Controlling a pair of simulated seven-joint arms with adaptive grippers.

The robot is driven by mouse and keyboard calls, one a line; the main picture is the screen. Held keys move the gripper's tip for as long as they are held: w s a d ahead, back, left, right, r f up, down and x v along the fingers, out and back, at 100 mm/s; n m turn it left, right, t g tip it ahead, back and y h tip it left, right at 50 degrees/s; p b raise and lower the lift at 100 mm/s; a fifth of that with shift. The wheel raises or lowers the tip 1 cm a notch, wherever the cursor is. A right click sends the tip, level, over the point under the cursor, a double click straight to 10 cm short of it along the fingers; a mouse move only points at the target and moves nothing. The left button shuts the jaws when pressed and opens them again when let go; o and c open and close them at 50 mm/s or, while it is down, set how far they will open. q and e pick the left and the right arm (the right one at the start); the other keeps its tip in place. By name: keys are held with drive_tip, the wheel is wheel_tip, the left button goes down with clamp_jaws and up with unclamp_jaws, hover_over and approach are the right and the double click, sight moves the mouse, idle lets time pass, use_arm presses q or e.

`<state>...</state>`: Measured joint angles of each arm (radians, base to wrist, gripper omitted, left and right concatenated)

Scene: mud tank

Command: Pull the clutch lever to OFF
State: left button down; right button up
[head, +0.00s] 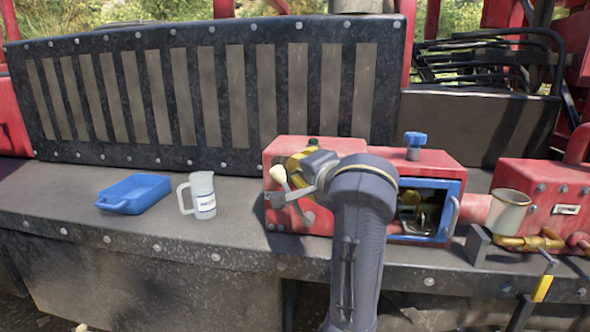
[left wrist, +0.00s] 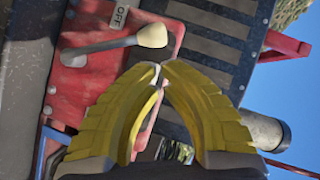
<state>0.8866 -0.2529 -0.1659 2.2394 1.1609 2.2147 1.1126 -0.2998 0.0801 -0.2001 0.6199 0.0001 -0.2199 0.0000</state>
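The clutch lever (head: 279,174) has a cream knob and a grey shaft on the left face of the red housing (head: 350,148). In the left wrist view the lever's knob (left wrist: 152,36) lies just beyond my fingertips, with its shaft running left. An OFF label (left wrist: 120,14) shows close above the lever there. My left gripper (left wrist: 160,67) has yellow fingers whose tips meet, with nothing seen between them. In the head view my left gripper (head: 296,166) is beside the knob, partly hidden by its own wrist. I cannot tell whether it touches the lever. My right gripper is not in view.
A blue tray (head: 150,187) and a grey labelled mug (head: 203,206) stand on the ledge at left. A blue-framed opening (head: 446,212) with a handle, a blue knob (head: 415,139) and a metal cup (head: 508,210) are at right. A slatted panel (head: 210,60) rises behind.

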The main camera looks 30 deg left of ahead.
use_arm(q)
drive_tip(key=shift+v, duration=0.85)
